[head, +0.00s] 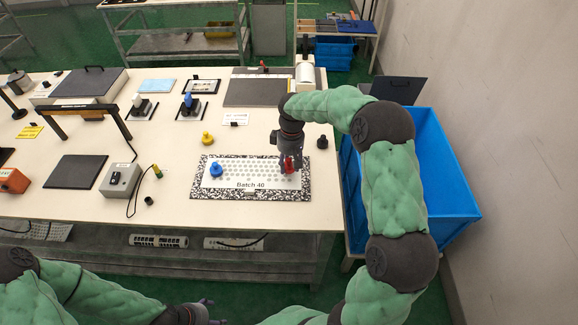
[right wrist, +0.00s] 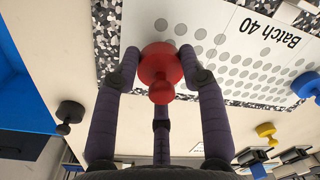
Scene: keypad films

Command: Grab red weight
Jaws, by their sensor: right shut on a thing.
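The red weight (head: 289,166) stands at the right end of the white dotted sheet marked "Batch 40" (head: 240,184). In the right wrist view the red weight (right wrist: 160,68) sits between the fingers of my right gripper (right wrist: 160,75), which is shut on it. In the head view my right gripper (head: 289,160) reaches down onto it from above. I cannot tell whether the weight touches the sheet. A blue weight (head: 216,170) stands on the left part of the sheet. My left gripper (head: 205,312) is at the bottom edge, partly cut off.
A yellow weight (head: 207,138) stands behind the sheet and a black weight (head: 322,142) to its right. A grey control box (head: 120,180) with a cable is on the left. A blue bin (head: 440,165) stands beyond the table's right edge. The table front is clear.

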